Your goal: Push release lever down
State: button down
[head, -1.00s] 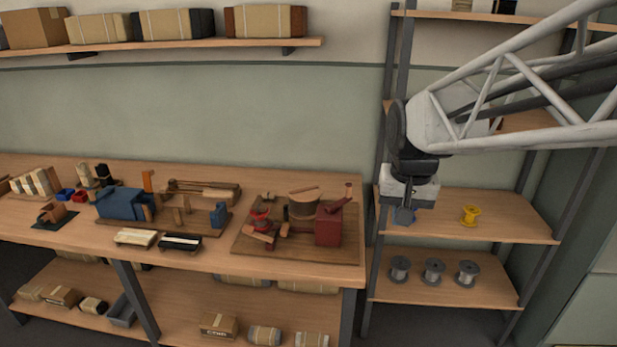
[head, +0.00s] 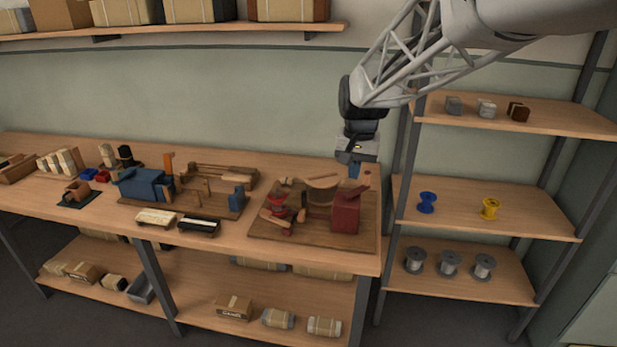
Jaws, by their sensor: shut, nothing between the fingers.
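The red machine (head: 345,213) stands at the right end of the workbench on a brown board (head: 300,238). A round wooden drum (head: 321,190), a small red spool (head: 279,206) and a wooden bar (head: 270,217) sit beside it. A slanted reddish handle (head: 366,180) rises from the top of the red box. I cannot tell which of these parts is the release lever. My gripper (head: 354,172) points down and is shut and empty. It appears just above or behind the red box, near the handle. I cannot tell whether it touches anything.
A blue clamp-like fixture (head: 145,186) with an upright orange bar (head: 168,164) stands left of the red machine. The shelf rack (head: 520,225) at right holds a blue spool (head: 426,203), a yellow spool (head: 490,208) and grey spools (head: 449,264). The wall shelf (head: 230,33) carries boxes.

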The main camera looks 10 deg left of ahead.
jog(key=w+a+f, duration=0.3)
jog(key=w+a, duration=0.2)
jog(key=a, duration=0.2)
jog(key=w+a+f, duration=0.4)
jog(key=a, duration=0.2)
jog(key=g, duration=0.2)
send_near(266, 212)
jog(key=shift+s+a, duration=0.1)
jog(key=shift+a, duration=0.05)
jog(key=shift+f, duration=0.15)
jog(key=shift+s+f, duration=0.15)
jog(key=shift+f, duration=1.5)
jog(key=shift+s+f, duration=0.2)
jog(key=shift+f, duration=1.5)
jog(key=shift+f, duration=0.15)
